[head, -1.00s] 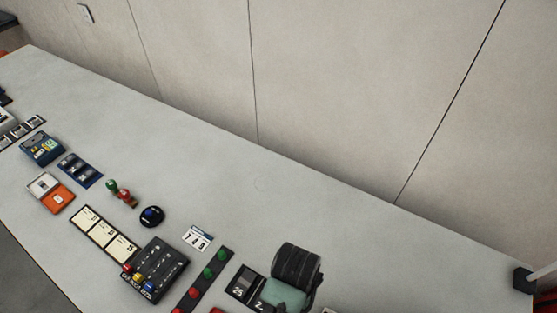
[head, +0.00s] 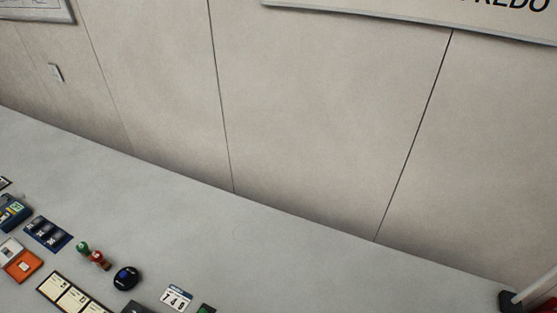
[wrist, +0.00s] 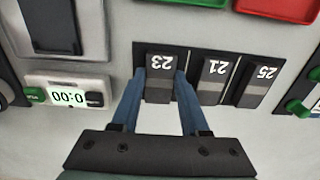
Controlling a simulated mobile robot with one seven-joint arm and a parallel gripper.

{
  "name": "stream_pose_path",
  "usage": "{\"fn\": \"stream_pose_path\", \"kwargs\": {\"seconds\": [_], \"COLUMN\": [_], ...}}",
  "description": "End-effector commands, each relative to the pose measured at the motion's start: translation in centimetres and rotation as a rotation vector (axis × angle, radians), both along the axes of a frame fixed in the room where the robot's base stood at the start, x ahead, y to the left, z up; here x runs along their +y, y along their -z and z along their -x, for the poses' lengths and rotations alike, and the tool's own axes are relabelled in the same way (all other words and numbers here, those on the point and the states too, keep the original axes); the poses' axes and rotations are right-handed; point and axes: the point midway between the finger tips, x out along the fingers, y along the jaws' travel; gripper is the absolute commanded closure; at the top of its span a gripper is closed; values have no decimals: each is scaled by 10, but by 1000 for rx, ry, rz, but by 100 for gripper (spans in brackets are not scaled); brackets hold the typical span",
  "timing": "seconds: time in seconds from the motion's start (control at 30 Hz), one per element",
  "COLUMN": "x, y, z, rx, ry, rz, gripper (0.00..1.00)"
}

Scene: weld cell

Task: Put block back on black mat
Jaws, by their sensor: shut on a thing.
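In the wrist view my gripper (wrist: 161,82) has its two blue fingers on either side of a dark grey block marked 23 (wrist: 161,64) and is shut on it. The block is at the left end of the black mat (wrist: 193,62). I cannot tell whether its underside touches the mat. Blocks marked 21 (wrist: 214,80) and 25 (wrist: 259,84) sit on the mat to the right, apart from the fingers. The numbers look upside down in this view. The head view shows neither my gripper nor the mat.
In the wrist view, a white timer (wrist: 68,96) lies left of the fingers, and green and red trays (wrist: 278,8) lie beyond the mat.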

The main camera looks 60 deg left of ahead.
Motion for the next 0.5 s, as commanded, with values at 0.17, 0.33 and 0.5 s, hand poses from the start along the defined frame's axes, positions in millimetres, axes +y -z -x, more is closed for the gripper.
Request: {"fn": "stream_pose_path", "kwargs": {"seconds": [0.17,0.33,0.5], "x": [0,0,0], "y": [3,2,2], "z": [0,0,0], "rx": [0,0,0], "ry": [0,0,0], "rz": [0,0,0], "gripper": [41,26,26]}}
